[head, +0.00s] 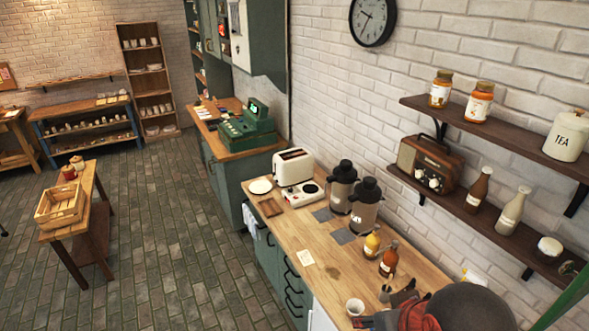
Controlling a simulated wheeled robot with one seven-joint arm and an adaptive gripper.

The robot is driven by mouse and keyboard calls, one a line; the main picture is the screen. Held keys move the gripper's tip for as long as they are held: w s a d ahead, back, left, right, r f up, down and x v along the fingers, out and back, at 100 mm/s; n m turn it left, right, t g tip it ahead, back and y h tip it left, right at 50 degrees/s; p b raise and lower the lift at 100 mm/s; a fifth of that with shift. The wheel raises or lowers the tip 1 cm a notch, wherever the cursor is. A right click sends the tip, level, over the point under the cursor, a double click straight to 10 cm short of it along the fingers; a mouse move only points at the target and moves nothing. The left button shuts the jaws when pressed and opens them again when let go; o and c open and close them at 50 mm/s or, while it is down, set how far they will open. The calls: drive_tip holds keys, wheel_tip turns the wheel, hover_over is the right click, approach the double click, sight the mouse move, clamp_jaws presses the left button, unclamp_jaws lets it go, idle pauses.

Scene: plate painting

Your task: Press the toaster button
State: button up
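A cream toaster (293,167) with dark slots on top stands on the wooden counter (318,236), near its far end. A low white unit (303,193) with a small red spot and a dark round part sits right in front of it. I cannot tell whether that unit belongs to the toaster, and the toaster's button is too small to make out for sure. My gripper is not in view.
Two dark-lidded dispensers (366,205) stand just right of the toaster. A white plate (261,186) lies to its left. Sauce bottles (388,259) and a white cup (355,307) stand nearer. A grey rounded shape (468,308) covers the near counter end.

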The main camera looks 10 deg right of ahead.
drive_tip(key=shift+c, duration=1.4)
